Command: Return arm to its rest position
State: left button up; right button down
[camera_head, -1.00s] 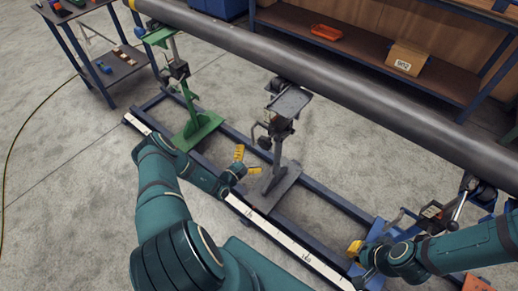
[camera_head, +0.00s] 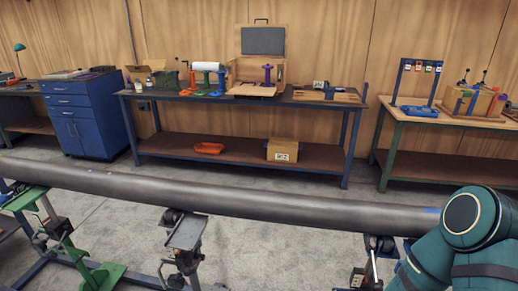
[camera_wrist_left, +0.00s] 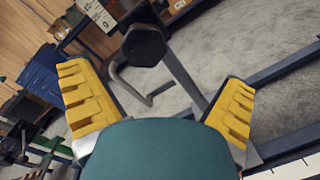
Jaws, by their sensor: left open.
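My left gripper (camera_wrist_left: 158,88) shows in the left wrist view with its two yellow-padded fingers spread wide. No object is held between them. A dark round knob or bar end (camera_wrist_left: 143,45) and a bent grey handle (camera_wrist_left: 135,88) appear beyond the fingers; contact is not visible. My left arm is outside the head view. My right arm (camera_head: 462,245) shows at the lower right of the head view, in front of the pipe's right end; its gripper is out of the picture. The long grey pipe (camera_head: 240,201) lies across the stands.
A green stand (camera_head: 95,272), a grey stand (camera_head: 186,235) and a partly hidden right stand (camera_head: 372,272) support the pipe. Behind are a workbench (camera_head: 240,152), a blue cabinet (camera_head: 88,122) and a right-hand bench (camera_head: 425,118). Open floor lies between pipe and benches.

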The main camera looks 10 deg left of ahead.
pick_arm(q)
jog(key=s+d+r+m+g+h, duration=0.1)
jog(key=d+m+g+h, duration=0.25)
jog(key=d, duration=0.45)
jog(key=s+d+r+m+g+h, duration=0.1)
jog(key=d+r+m+g+h, duration=0.15)
jog(key=d+g+h, duration=0.4)
jog(key=s+d+r+m+g+y, duration=0.3)
jog(key=s+d+m+g+y, duration=0.3)
jog(key=s+d+m+g, duration=0.7)
notch_tip(320, 180, up, 7)
jog(key=s+m+t+y, duration=0.1)
jog(key=m+t+y, duration=0.2)
jog(key=t, duration=0.4)
jog(key=shift+a+m, duration=0.25)
jog(key=shift+m, duration=0.55)
jog(key=shift+s+a, duration=0.1)
